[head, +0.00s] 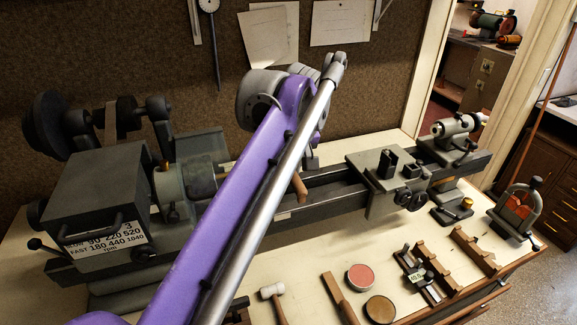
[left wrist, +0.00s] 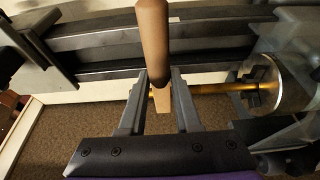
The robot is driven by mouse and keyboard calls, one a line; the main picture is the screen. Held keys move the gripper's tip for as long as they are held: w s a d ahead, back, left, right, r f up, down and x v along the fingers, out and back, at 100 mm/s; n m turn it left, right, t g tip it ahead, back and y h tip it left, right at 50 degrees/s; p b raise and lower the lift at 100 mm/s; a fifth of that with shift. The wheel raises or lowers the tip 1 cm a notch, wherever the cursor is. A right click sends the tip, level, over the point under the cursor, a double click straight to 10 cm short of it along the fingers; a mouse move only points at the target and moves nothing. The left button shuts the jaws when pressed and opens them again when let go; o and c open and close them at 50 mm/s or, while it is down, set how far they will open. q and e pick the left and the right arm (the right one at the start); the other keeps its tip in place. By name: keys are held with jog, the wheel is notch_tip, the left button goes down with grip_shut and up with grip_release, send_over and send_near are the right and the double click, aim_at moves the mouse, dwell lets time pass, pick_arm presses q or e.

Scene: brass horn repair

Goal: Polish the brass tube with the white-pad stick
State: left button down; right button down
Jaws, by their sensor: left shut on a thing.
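My left gripper (left wrist: 161,103) is shut on a stick with a brown wooden handle (left wrist: 153,40), its fingers on either side of the thin wooden part. The handle also shows beside my purple arm in the head view (head: 299,186). The stick's white pad is hidden. The brass tube (left wrist: 208,88) runs out of the lathe chuck (left wrist: 263,84) and passes at the stick and fingers in the left wrist view; I cannot tell whether the pad touches it. In the head view my arm hides most of the tube and the gripper. My right gripper is not in view.
The lathe headstock (head: 95,190) stands at left, with its carriage (head: 385,178) and tailstock (head: 450,138) to the right. On the bench in front lie a white-headed mallet (head: 272,291), a pink round tin (head: 360,277), a brown round tin (head: 380,309) and wooden racks (head: 474,250).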

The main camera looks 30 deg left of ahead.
aim_at(292, 175)
pick_arm(q)
jog(key=shift+s+f, duration=0.1)
jog(key=shift+s, duration=0.1)
dwell(0.4)
jog(key=shift+s+d+r+p, duration=1.2)
jog(key=shift+d+r, duration=0.2)
jog(key=shift+r, duration=0.15)
